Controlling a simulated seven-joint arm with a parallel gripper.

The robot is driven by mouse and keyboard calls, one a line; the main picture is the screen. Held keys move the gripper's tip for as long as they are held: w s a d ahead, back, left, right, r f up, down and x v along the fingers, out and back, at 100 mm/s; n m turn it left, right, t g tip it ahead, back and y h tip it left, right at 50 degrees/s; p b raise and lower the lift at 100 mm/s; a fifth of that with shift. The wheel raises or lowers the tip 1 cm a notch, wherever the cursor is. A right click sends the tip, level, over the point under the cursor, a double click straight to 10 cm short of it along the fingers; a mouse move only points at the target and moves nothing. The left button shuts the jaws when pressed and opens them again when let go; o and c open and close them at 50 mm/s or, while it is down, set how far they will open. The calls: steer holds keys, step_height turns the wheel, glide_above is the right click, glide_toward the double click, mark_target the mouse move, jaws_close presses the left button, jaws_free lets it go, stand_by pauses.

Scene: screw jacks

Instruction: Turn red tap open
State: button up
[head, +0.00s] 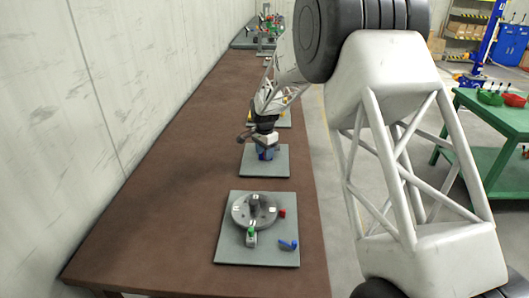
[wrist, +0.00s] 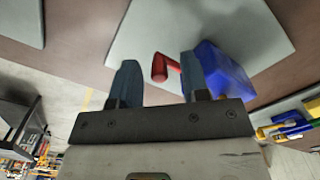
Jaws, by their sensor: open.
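The red tap (wrist: 160,68) shows in the wrist view as a short red handle with a bend, over a grey plate (wrist: 150,28). It lies between the two fingers of my gripper (wrist: 161,62), which are apart on either side of it; I cannot tell whether they touch it. A blue block (wrist: 222,70) is just right of the right finger. In the head view my gripper (head: 265,143) is low over the second grey plate (head: 280,166), with a bit of blue below it. The tap is hidden there.
A nearer grey plate (head: 230,252) holds a round grey disc (head: 240,212), a red part (head: 282,213) and a blue lever (head: 288,245). Yellow parts stand on a plate behind my gripper. The brown table (head: 165,185) is bare at left, along the wall.

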steer(key=shift+r, duration=3.9)
steer(key=s+d+r+n, duration=0.2)
steer(key=s+d+r, duration=0.3)
steer(key=s, duration=0.4)
steer(key=s+d+r+n+t, duration=0.1)
steer(key=s+d+r, duration=0.45)
steer(key=s, duration=0.35)
steer(key=s+d+r+n, duration=0.2)
steer(key=s+d+r, duration=0.35)
steer(key=s, duration=0.45)
steer(key=s+d+f+n, duration=0.1)
steer(key=s+d, duration=0.1)
steer(key=s, duration=0.7)
steer(key=s+d+f+n+t, duration=0.1)
steer(key=s+d+f, duration=0.1)
steer(key=s, duration=0.7)
steer(key=s+d+f+n, duration=0.1)
steer(key=s+d+n, duration=0.1)
steer(key=s, duration=0.8)
steer(key=shift+d+f+t, duration=0.25)
steer(key=shift+d+t, duration=0.05)
steer(key=shift+d, duration=0.45)
